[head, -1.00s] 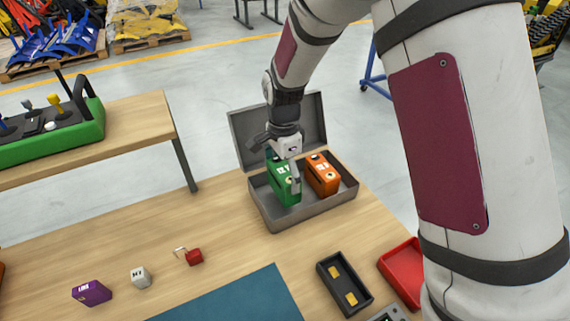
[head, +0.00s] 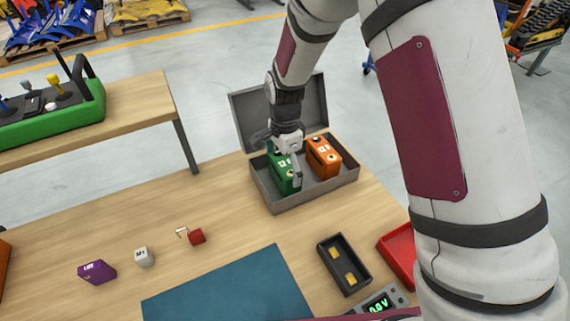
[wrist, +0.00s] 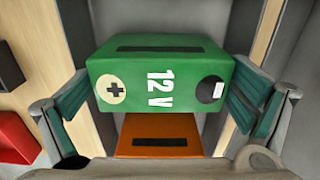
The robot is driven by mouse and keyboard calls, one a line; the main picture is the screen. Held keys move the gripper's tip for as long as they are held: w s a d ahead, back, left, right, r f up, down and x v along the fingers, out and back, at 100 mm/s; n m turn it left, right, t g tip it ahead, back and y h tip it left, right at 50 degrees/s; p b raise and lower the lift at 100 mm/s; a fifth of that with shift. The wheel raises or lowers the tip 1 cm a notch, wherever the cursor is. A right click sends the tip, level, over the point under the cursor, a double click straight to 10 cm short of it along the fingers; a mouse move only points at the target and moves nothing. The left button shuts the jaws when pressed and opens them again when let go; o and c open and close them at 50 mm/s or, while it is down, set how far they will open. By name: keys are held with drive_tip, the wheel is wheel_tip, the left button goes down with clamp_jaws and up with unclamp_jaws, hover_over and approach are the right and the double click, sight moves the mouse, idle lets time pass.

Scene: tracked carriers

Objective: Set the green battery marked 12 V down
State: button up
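The green battery (head: 282,178) marked 12 V is upright in the left half of the open grey case (head: 280,206). In the wrist view its marked face (wrist: 160,85) shows "12 V", a plus sign and a dark round mark. My gripper (head: 283,160) comes down on it from above. In the wrist view my two teal-padded fingers (wrist: 160,95) lie at its two ends and look closed on it. Its underside is hidden, so I cannot tell whether it touches the case floor.
An orange battery (head: 323,157) stands beside it in the case, whose lid (head: 243,115) is raised behind. A black tray (head: 343,265), a red tray (head: 396,250), a meter (head: 380,303), a blue mat (head: 225,295), a red padlock (head: 196,236), a white cube (head: 144,257) and a purple block (head: 97,271) lie nearer.

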wheel_tip(320, 180, up, 12)
drive_tip(key=shift+r, duration=0.2)
idle(0.6)
drive_tip(key=s+d+r+n+t, duration=0.2)
drive_tip(key=s+d+r+n, duration=0.4)
drive_tip(key=s+d+r, duration=0.55)
drive_tip(key=s+d+r+n+t, duration=0.1)
drive_tip(key=s+d+n, duration=0.1)
drive_tip(key=s, duration=0.6)
drive_tip(key=s+d+r+n+t, duration=0.1)
drive_tip(key=s+d+r+n, duration=0.1)
drive_tip(key=s+n, duration=0.3)
drive_tip(key=s, duration=0.2)
drive_tip(key=shift+s+d+r, duration=0.15)
drive_tip(key=shift+s+r, duration=0.05)
drive_tip(key=shift+s, duration=0.15)
